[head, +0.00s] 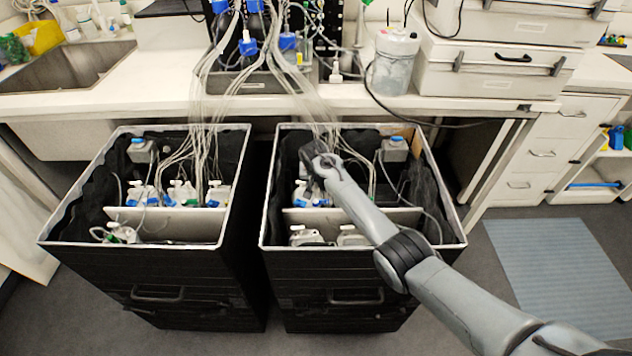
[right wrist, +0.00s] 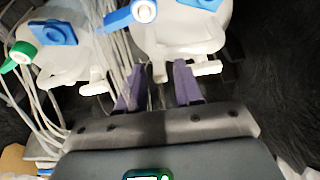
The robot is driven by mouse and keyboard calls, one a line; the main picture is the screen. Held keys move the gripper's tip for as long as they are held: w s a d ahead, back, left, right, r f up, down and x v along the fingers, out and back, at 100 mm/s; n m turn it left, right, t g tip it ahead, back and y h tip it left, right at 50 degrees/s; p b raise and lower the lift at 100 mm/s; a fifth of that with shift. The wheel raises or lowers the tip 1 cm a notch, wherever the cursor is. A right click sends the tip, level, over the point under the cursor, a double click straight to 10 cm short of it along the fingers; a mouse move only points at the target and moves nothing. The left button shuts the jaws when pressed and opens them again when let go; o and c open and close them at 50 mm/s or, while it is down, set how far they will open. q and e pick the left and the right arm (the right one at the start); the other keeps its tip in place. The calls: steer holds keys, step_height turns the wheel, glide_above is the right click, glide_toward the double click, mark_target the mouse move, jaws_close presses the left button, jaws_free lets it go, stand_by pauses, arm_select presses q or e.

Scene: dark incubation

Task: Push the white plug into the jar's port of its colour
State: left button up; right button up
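My right gripper (right wrist: 158,80) shows in the right wrist view with two purple fingers apart. A narrow pale piece lies between them; I cannot tell whether it is the white plug or part of a jar. A white jar (right wrist: 180,35) with a blue cap (right wrist: 200,3) stands just ahead of the fingertips, with a short white side port (right wrist: 207,68). A blue fitting with a white round end (right wrist: 143,10) is above it. In the head view my right gripper (head: 318,165) reaches down into the right-hand black bin (head: 345,257). My left gripper is not in view.
Another white jar (right wrist: 65,50) with a blue clip and a green ring fitting (right wrist: 22,52) stands left. Loose tubes run along the left of the fingers. A second black bin (head: 140,258) with jars stands left, and a bench (head: 150,97) lies behind.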

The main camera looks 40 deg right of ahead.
jaws_close()
steer(key=shift+r, duration=0.15)
stand_by(0.4)
steer(key=shift+r, duration=0.1)
steer(key=shift+r+p, duration=0.6)
steer(key=shift+p, duration=0.3)
steer(key=shift+r, duration=0.2)
